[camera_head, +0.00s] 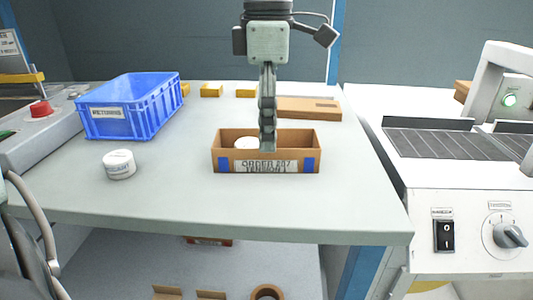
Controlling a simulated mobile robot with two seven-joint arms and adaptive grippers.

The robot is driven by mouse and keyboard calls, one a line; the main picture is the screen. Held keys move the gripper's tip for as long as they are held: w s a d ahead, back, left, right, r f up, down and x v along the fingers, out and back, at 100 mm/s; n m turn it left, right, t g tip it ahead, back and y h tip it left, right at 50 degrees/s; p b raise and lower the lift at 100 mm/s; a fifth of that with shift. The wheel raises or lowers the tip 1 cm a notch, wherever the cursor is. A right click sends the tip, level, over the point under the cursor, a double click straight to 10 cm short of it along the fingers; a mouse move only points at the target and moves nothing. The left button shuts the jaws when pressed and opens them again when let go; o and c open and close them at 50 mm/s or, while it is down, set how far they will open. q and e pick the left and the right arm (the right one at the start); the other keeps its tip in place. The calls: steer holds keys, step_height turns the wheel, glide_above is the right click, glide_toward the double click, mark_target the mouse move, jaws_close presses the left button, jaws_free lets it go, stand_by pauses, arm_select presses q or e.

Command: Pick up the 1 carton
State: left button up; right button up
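An open brown carton (226,164) stands upright on the bench, with a printed order label and blue patches on its front. A white round item (246,142) lies inside it. My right gripper (268,147) hangs down from above, with its fingertips over or just inside the carton's opening. Its fingers are seen edge-on, so the gap between them and any contact are hidden. A flat, closed-looking brown box (308,107) lies behind the carton. Part of what looks like my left gripper (35,240) shows at the lower left edge, away from the carton and cut off by the frame.
A blue crate (128,122) and a white labelled tub (119,164) stand on the bench at left. Small yellow blocks (211,90) lie at the back. The bench front (220,208) is clear.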

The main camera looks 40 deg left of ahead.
arm_select(q)
step_height(320, 180, down, 3)
steer(key=shift+a+f, duration=0.1)
steer(key=c, duration=1.3)
